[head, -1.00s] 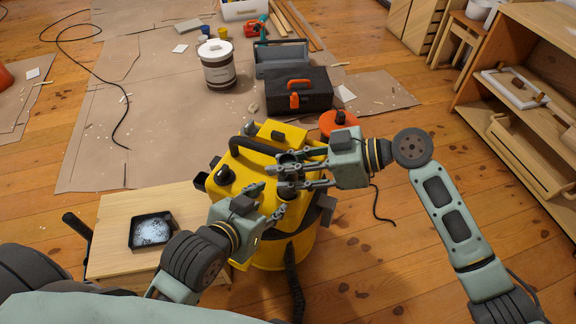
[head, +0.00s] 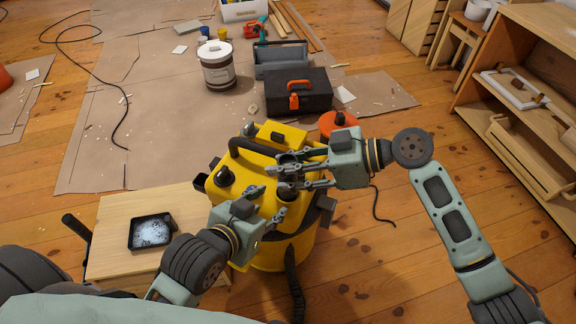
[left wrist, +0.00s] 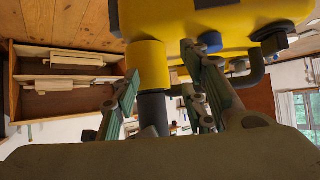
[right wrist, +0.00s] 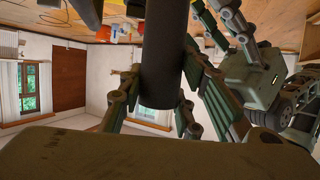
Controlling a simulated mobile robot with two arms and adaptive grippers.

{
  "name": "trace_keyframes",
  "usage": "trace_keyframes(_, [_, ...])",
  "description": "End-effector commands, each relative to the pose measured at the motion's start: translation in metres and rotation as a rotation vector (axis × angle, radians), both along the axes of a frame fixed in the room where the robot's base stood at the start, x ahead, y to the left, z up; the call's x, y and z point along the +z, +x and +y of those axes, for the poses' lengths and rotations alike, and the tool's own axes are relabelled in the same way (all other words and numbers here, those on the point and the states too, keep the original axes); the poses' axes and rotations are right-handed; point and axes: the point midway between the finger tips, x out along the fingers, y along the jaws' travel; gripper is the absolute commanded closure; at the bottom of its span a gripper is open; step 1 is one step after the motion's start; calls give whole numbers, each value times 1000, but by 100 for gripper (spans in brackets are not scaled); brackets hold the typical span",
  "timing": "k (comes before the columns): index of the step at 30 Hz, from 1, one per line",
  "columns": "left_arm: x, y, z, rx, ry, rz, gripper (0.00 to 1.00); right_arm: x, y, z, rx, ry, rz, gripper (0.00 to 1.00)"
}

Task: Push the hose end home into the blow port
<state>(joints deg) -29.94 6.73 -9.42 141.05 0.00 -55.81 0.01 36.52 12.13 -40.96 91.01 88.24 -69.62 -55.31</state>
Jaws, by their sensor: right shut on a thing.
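The yellow shop vacuum (head: 262,178) stands in front of me with a black handle on its lid. My right gripper (head: 284,172) is above its front side, shut on the dark hose end (right wrist: 163,55), seen as a tube between the fingers in the right wrist view. My left gripper (head: 270,203) is lower, close to the vacuum's side, fingers apart. In the left wrist view a yellow cylindrical stub, apparently the blow port (left wrist: 148,62), lines up with a dark tube (left wrist: 153,110) below it. I cannot tell how deep the tube sits. The black hose (head: 294,280) hangs down in front.
A low wooden table (head: 110,215) with a black tray (head: 152,231) stands at the left. A black toolbox (head: 318,92) and a white bucket (head: 217,66) stand behind on the dropcloth (head: 120,130). A wooden shelf (head: 490,115) is at the right. Floor at the lower right is clear.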

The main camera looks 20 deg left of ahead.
Motion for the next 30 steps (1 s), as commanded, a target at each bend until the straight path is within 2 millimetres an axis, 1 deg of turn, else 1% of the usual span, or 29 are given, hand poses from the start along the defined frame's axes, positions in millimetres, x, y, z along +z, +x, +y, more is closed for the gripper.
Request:
trace_keyframes(9, [6,6,-4,-4,-13,-40,60,0,1,0,3,0,1,95])
trace_keyframes(30, [7,7,-4,-3,-15,-48,60,0,1,0,3,0,1,95])
